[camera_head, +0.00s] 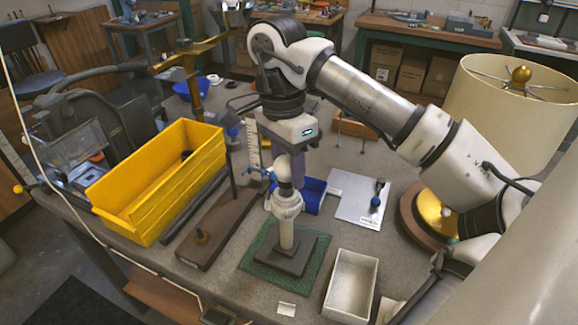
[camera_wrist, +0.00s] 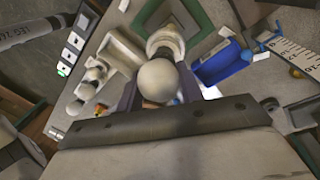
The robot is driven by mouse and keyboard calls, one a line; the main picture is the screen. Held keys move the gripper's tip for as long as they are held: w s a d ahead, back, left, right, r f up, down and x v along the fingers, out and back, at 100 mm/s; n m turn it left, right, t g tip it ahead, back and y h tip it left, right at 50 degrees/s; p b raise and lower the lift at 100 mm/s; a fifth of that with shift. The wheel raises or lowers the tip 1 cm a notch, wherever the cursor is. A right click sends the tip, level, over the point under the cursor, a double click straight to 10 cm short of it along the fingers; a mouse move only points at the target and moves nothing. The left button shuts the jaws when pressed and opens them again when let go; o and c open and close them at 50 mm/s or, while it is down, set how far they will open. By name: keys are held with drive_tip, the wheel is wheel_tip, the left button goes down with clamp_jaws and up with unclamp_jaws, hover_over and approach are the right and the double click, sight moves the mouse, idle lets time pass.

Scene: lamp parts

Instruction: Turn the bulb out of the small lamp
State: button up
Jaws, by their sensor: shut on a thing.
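The small lamp (camera_head: 287,233) stands upright on a green mat (camera_head: 255,262), with a square dark base and a pale stem. The white bulb (camera_head: 284,171) is at its top, in the pale socket (camera_head: 286,204). My gripper (camera_head: 284,165) points down over the lamp from above. In the wrist view the round bulb (camera_wrist: 157,80) is between the fingers of my gripper (camera_wrist: 158,92), which is shut on it. The socket (camera_wrist: 165,42) shows just beyond the bulb. How far the bulb's thread sits in the socket is hidden.
An open white tray (camera_head: 350,287) stands right of the mat. A yellow bin (camera_head: 150,190) is at the left, and a blue bin (camera_head: 312,196) is behind the lamp. A large shaded lamp (camera_head: 512,105) stands at the right. Pale round-ended things (camera_wrist: 75,107) show in the wrist view.

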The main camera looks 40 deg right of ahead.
drive_tip(key=shift+r+p, duration=1.2)
drive_tip(key=shift+r, duration=0.4)
drive_tip(key=shift+r, duration=0.1)
drive_tip(key=shift+r+p, duration=1.6)
drive_tip(key=shift+r, duration=0.35)
